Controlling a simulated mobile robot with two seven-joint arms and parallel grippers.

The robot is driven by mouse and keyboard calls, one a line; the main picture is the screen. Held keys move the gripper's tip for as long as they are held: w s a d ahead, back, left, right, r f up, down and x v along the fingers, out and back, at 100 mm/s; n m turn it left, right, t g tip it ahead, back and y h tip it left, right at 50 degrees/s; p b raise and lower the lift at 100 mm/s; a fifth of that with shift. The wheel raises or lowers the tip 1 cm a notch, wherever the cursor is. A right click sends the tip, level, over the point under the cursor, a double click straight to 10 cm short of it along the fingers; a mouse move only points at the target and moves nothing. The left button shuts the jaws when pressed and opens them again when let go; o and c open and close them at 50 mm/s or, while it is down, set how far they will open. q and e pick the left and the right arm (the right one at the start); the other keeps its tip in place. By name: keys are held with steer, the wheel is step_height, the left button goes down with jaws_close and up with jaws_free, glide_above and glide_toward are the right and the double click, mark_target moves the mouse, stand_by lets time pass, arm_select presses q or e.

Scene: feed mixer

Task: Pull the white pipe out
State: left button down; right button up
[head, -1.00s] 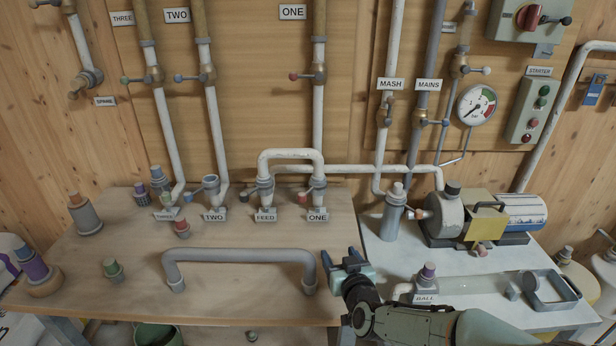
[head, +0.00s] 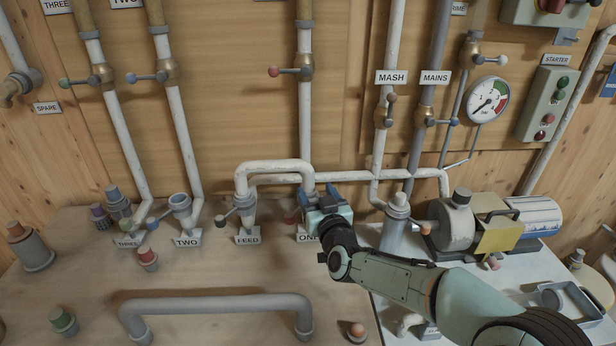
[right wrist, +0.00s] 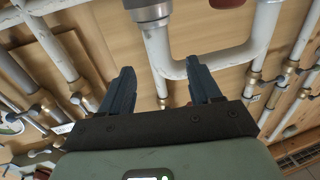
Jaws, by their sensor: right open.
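The white pipe (head: 275,168) is a U-shaped bridge, standing upside down between the sockets marked FEED and ONE. My right gripper (head: 320,193) is at its right-hand leg, over the ONE socket, and partly hides that leg and the label. In the right wrist view the white pipe (right wrist: 225,62) appears the other way up. One leg with a grey collar lies between the lines of my open right fingers (right wrist: 160,68). Contact cannot be told. My left gripper is not in view.
A grey bridge pipe (head: 215,305) lies on the bench in front. The FEED socket (head: 243,212) and TWO socket (head: 182,210) stand left. The MASH pipe (head: 385,140) and a pump (head: 452,220) are at right. A red-knobbed valve (head: 290,71) sits above.

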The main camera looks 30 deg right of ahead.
mark_target(307, 168)
steer(key=p+x, duration=0.1)
steer(key=x, duration=0.8)
steer(key=shift+w+d, duration=0.1)
steer(key=shift+w, duration=0.15)
steer(key=c, duration=1.1)
steer(key=shift+r+p, duration=0.65)
steer(key=shift+r, duration=0.15)
steer(key=shift+c, duration=0.2)
steer(key=shift+r, duration=0.3)
steer(key=shift+r+p, duration=2)
steer(key=shift+r, duration=0.45)
